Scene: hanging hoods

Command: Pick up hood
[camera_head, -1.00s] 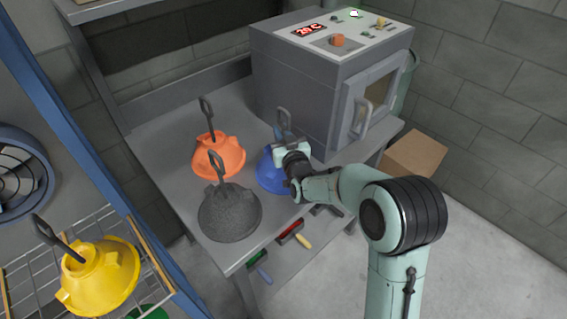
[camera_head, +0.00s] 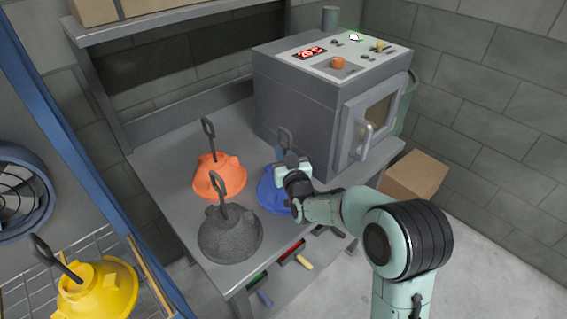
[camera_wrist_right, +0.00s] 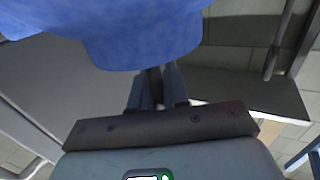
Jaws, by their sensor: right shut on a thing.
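A blue hood (camera_head: 268,195) with a dark handle (camera_head: 284,140) is at the right side of the grey table, in front of the oven. My right gripper (camera_head: 290,170) is at this hood, below the upper part of its handle, and covers part of it. In the right wrist view the blue hood (camera_wrist_right: 140,35) fills the top, and the fingers (camera_wrist_right: 158,88) are close together and run up behind its edge. The grip point is hidden. An orange hood (camera_head: 218,180) and a dark grey speckled hood (camera_head: 230,238) stand to the left. My left gripper is out of view.
A grey oven (camera_head: 300,105) stands close behind the blue hood. A yellow hood (camera_head: 98,295) sits on a wire rack (camera_head: 35,285) at the lower left. Brushes (camera_head: 290,252) lie on a lower shelf. A cardboard box (camera_head: 415,175) is at the right.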

